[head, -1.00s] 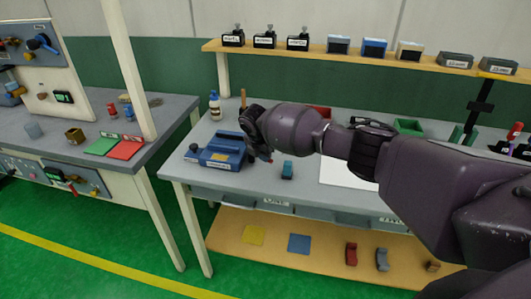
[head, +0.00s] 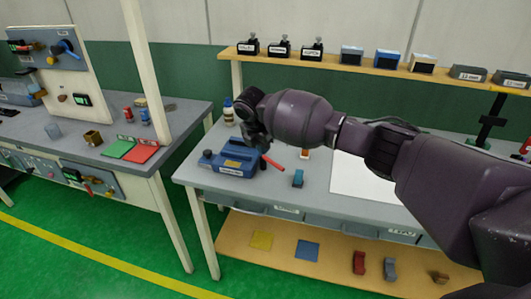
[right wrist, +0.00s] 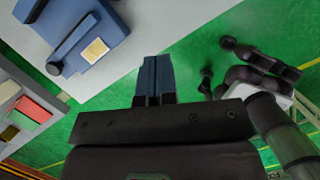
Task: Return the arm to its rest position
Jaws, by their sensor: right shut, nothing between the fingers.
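My right arm (head: 420,175) reaches in from the right across the workbench, its dark purple links stretched out to the left. My right gripper (head: 268,152) is in front of the blue bench device (head: 225,160), partly hidden by the wrist. In the right wrist view the two blue-grey fingers (right wrist: 155,78) are together with nothing between them. The blue device also shows there (right wrist: 92,38), apart from the fingertips. My left gripper does not show in the head view.
A shelf (head: 380,72) with clamps and boxes runs behind. A second bench (head: 70,143) stands left. Green floor lies between the benches.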

